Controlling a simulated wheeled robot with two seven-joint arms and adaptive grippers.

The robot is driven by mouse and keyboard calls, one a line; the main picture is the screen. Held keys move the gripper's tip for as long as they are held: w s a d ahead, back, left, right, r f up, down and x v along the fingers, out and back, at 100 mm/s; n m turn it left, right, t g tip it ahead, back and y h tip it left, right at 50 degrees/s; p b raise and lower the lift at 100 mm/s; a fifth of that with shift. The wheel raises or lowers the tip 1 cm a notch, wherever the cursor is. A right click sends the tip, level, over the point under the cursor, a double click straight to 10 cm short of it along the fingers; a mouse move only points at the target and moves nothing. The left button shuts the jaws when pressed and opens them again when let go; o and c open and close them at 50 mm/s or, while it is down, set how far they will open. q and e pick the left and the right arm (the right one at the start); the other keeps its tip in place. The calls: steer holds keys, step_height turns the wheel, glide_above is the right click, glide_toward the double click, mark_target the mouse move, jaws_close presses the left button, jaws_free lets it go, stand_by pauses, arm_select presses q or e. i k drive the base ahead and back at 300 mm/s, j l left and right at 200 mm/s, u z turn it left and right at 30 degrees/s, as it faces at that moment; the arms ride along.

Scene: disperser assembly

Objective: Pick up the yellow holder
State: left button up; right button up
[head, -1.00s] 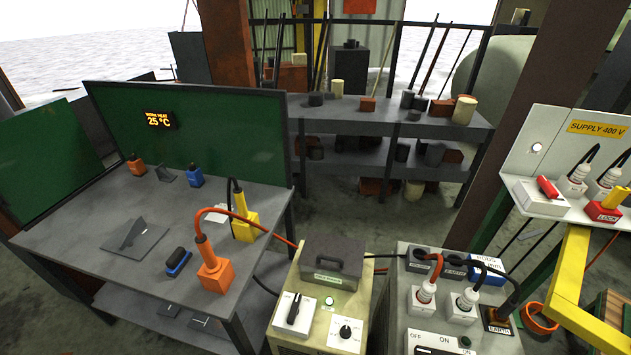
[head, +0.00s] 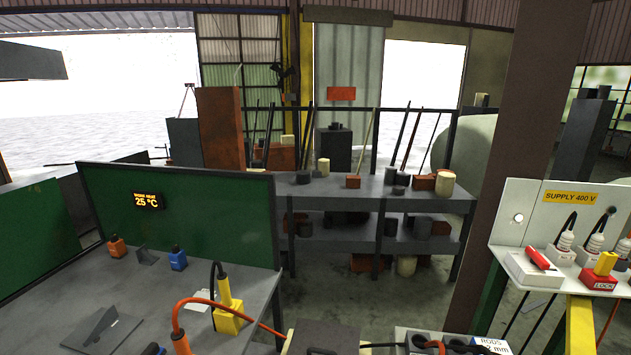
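The yellow holder (head: 229,318) stands on the grey workbench (head: 60,300), near its right edge. A yellow-handled tool (head: 224,290) with a black cable stands upright in it. To its left and nearer, an orange-handled tool (head: 181,343) with an orange cable is cut off by the bottom edge of the picture. Neither of my grippers shows in the head view.
A green panel (head: 200,215) with a temperature display stands behind the bench. Small orange (head: 116,246) and blue (head: 178,259) blocks sit near it. A dark box (head: 322,338) is at the bottom centre. A supply panel (head: 510,225) stands at the right. Shelves (head: 420,200) stand behind.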

mark_target(223, 283)
steer(key=k+j+u, duration=0.15)
steer(key=j+u, duration=0.25)
steer(key=k+j+u, duration=0.15)
steer(key=u, duration=0.2)
steer(key=j+u, duration=0.4)
steer(key=k+j, duration=0.05)
steer(key=j, duration=0.05)
